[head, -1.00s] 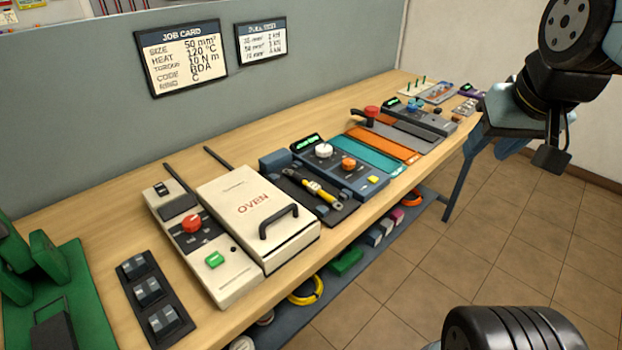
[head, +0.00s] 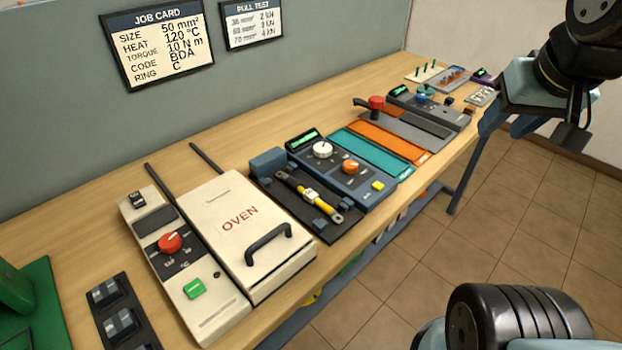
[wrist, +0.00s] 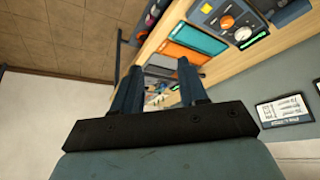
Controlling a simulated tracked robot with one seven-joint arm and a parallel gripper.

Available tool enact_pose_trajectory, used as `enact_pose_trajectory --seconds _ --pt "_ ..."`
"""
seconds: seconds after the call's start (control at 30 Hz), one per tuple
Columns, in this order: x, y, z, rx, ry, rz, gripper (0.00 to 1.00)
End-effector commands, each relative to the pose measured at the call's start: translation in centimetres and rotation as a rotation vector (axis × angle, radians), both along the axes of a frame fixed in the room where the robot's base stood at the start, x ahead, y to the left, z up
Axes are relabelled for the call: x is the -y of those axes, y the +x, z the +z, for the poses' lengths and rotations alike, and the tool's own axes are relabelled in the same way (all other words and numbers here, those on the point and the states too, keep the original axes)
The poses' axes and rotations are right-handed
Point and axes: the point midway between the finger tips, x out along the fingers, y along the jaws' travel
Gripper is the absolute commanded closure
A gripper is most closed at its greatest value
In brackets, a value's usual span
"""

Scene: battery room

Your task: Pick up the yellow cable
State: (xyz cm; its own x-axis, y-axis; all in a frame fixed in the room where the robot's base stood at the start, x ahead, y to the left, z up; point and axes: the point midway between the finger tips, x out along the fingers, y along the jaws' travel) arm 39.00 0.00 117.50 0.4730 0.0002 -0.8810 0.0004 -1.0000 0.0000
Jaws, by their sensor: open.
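A short yellow cable (head: 318,201) with a white band and metal lug ends lies in a dark fixture (head: 274,208) on the bench, between the oven and a blue-grey tester.
On the bench (head: 110,220) stand a white oven (head: 225,190), a heat controller (head: 165,215) with a red knob, and a tester (head: 365,183). Teal (head: 375,155) and orange (head: 390,140) mats lie farther right. A grey panel (head: 60,130) backs the bench. The tiled floor (head: 500,230) is clear.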

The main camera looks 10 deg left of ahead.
Motion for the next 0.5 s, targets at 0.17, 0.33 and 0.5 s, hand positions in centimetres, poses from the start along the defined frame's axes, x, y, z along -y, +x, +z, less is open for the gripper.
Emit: enact_pose_trajectory --seconds 0.17,0.33,0.5 --pt "-0.1 0.2 0.0 -0.004 -0.003 0.005 0.46" --pt "-1.2 1.9 -0.1 -0.044 -0.029 0.063 0.45" --pt "-4.3 5.1 -0.7 -0.114 -0.077 0.175 0.45"
